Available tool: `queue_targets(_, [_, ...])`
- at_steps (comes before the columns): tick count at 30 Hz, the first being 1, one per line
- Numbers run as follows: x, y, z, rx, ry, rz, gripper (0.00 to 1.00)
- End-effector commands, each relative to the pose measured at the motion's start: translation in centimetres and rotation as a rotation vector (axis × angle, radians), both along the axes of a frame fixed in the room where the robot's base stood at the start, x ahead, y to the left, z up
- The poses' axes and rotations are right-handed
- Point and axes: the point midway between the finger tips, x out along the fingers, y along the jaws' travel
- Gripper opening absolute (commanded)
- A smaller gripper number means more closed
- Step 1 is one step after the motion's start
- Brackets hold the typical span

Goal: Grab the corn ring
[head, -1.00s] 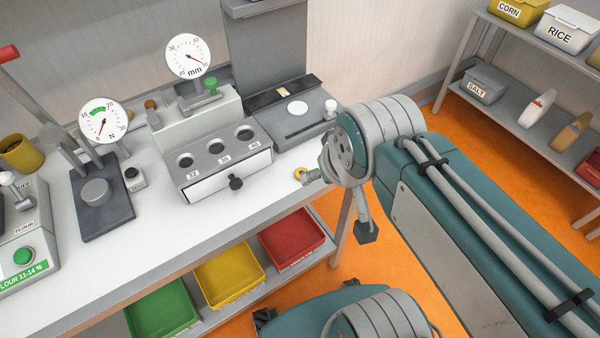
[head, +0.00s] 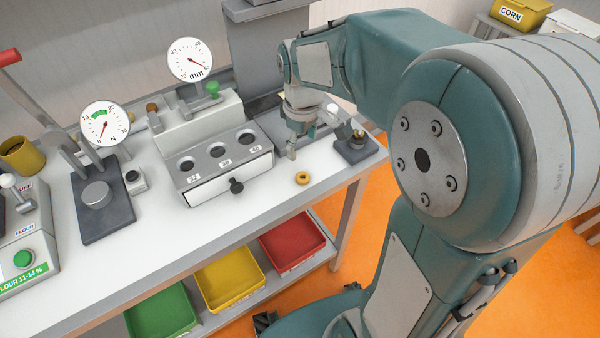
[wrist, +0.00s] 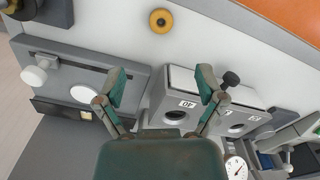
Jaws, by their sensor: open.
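The corn ring, a small yellow-orange ring with a dark hole, lies flat on the white tabletop. It shows in the head view (head: 302,178) near the table's front edge, and in the wrist view (wrist: 161,21) at the top. My gripper (head: 291,155) hangs above the table, just left of and behind the ring in the head view. In the wrist view, its two green fingers (wrist: 160,80) are spread apart with nothing between them. The ring is clear of the fingers, beyond their tips.
A grey gauge block (head: 225,160) with numbered holes and a black-knobbed drawer stands left of the ring. A dark stand (head: 355,148) with a brass-coloured top is to the right. Red (head: 292,244), yellow (head: 230,279) and green bins sit on the lower shelf. Bare tabletop surrounds the ring.

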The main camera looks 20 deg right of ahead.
Motion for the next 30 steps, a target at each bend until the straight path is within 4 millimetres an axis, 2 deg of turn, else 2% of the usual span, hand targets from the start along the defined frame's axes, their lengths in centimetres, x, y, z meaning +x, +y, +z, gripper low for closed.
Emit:
queue_targets(6, [-0.1, 0.1, -3.6, -0.001, 0.004, -0.001, 0.88])
queue_targets(14, [-0.2, 0.1, -6.0, -0.001, 0.003, -0.002, 0.88])
queue_targets(21, [-0.3, 0.2, -9.6, -0.001, 0.004, -0.002, 0.88])
queue_targets(30, [-0.3, 0.2, -10.3, -0.001, -0.001, -0.003, 0.88])
